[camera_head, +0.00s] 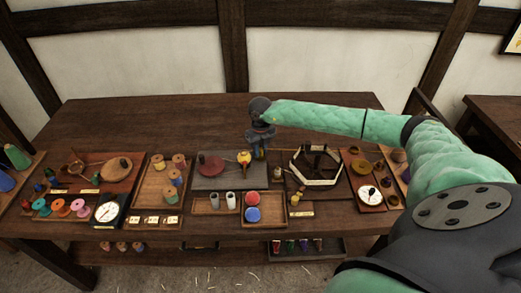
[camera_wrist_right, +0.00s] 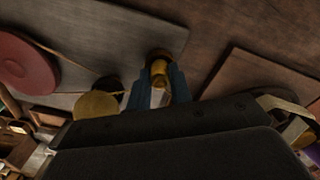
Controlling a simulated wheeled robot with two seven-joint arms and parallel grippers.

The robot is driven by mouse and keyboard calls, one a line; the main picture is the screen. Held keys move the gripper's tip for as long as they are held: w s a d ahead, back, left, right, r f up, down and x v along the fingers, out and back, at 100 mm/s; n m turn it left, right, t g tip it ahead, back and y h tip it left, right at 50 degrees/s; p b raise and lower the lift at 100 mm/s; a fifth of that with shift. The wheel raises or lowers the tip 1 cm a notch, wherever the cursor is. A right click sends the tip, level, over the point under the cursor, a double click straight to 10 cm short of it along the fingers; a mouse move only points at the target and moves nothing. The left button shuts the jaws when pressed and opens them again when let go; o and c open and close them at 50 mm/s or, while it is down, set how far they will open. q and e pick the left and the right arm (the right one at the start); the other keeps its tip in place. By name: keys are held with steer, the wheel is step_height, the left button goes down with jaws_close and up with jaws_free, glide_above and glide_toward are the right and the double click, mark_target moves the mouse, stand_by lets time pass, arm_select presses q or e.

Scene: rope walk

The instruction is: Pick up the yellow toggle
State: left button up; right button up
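A golden-yellow peg-like piece, which looks like the yellow toggle (camera_wrist_right: 158,69), stands between the two blue fingertips of my right gripper (camera_wrist_right: 160,80) in the right wrist view. A dark brown round end shows beyond it. The fingers are close on both sides, but I cannot tell whether they press on it. In the head view my right gripper (camera_head: 260,152) points down over the right edge of the grey board (camera_head: 215,183). A yellow-orange rounded piece (camera_head: 244,157) stands just left of the fingers; its round yellow top (camera_wrist_right: 97,106) also shows in the wrist view. My left gripper is out of view.
A dark red disc (camera_head: 210,166) lies on the grey board. A hexagonal frame (camera_head: 316,166) stands right of the gripper. Spools (camera_head: 178,162) stand left. The table's back is clear.

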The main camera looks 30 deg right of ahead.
steer(key=shift+c, duration=0.5)
steer(key=shift+c, duration=0.3)
steer(key=shift+r+p, duration=1.2)
steer(key=shift+r, duration=2.8)
